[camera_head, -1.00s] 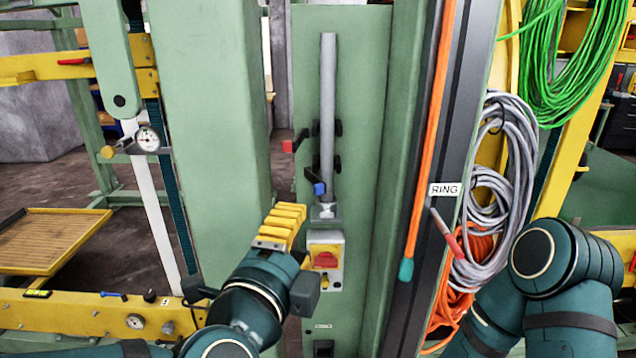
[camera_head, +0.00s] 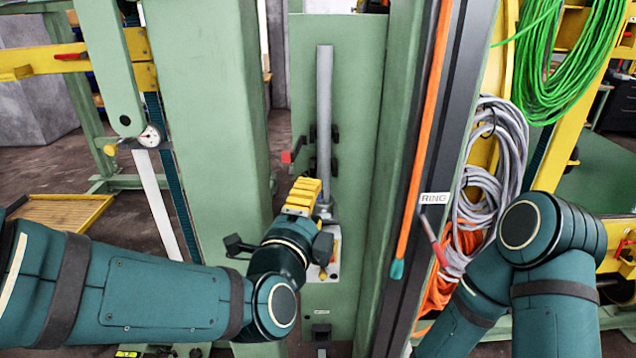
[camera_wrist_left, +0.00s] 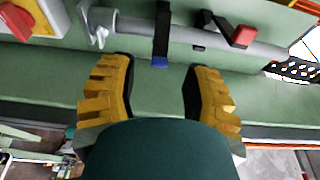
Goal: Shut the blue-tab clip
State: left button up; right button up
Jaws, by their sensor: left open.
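The blue-tab clip (camera_wrist_left: 161,35) shows in the left wrist view as a black lever with a blue end, standing out from the grey vertical pipe (camera_head: 324,110). Its blue tab (camera_wrist_left: 160,62) lies in the gap between my left fingertips, touching neither finger. In the head view the gripper hides this clip. My left gripper (camera_head: 303,192) is open and empty, its yellow fingers close in front of the pipe; they also show in the wrist view (camera_wrist_left: 158,72). My right arm is at the right of the head view, its gripper out of frame.
A red-tab clip (camera_head: 288,156) juts from the same pipe above my gripper; it also shows in the wrist view (camera_wrist_left: 243,36). A red switch on a yellow-and-white box (camera_wrist_left: 32,18) sits below the pipe. Green columns flank the panel, and cables hang at the right.

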pick_arm(q)
jog(key=shift+x, duration=2.6)
jog(key=shift+s, duration=0.1)
grip_shut()
